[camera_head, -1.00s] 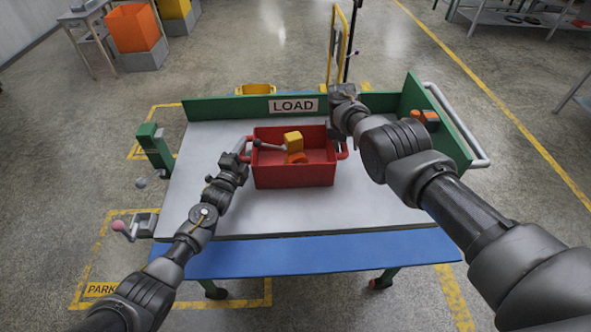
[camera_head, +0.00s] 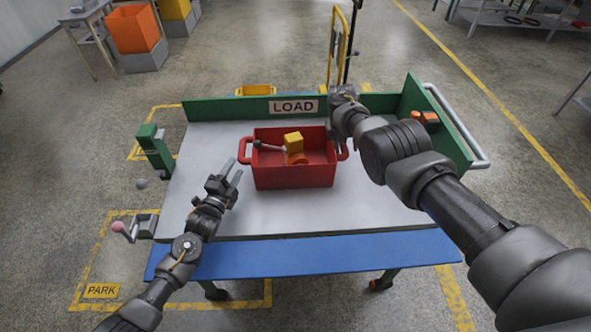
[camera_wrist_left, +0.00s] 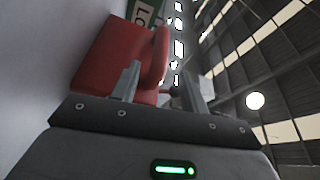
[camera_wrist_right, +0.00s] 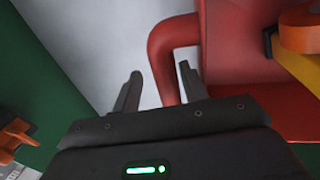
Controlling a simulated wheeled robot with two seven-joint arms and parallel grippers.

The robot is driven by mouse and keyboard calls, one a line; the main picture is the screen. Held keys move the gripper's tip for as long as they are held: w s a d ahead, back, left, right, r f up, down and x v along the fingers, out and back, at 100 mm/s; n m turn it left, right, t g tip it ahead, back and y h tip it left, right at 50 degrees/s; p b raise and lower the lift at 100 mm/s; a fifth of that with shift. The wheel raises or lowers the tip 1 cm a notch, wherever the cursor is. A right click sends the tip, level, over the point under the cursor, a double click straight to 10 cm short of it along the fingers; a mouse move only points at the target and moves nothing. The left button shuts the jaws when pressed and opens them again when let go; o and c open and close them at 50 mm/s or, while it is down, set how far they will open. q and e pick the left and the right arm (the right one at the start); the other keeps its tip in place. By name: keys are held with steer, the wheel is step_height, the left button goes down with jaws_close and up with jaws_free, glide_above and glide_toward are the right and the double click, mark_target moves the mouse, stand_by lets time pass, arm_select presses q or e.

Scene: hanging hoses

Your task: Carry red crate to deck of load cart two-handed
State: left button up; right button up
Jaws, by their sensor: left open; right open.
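The red crate (camera_head: 293,177) stands upright on the grey deck (camera_head: 210,145) of the load cart, near the green back board. It holds a yellow and orange item (camera_head: 294,145) and a dark-tipped rod. My left gripper (camera_head: 236,172) is open and empty, apart from the crate's left handle (camera_head: 245,150). The crate also shows beyond its fingers in the left wrist view (camera_wrist_left: 105,55). In the right wrist view, my right gripper (camera_wrist_right: 158,88) is open with its fingers on either side of the right handle (camera_wrist_right: 163,60). I cannot tell whether they touch it.
The green back board with the LOAD sign (camera_head: 293,107) and a green right side board (camera_head: 440,125) edge the deck. A green post (camera_head: 153,150) with a lever stands at the left. The deck's left and front parts are clear.

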step_height(320, 180, up, 12)
steer(key=a, duration=0.2)
steer(key=shift+a, duration=0.2)
steer(key=shift+f, duration=0.2)
stand_by(0.5)
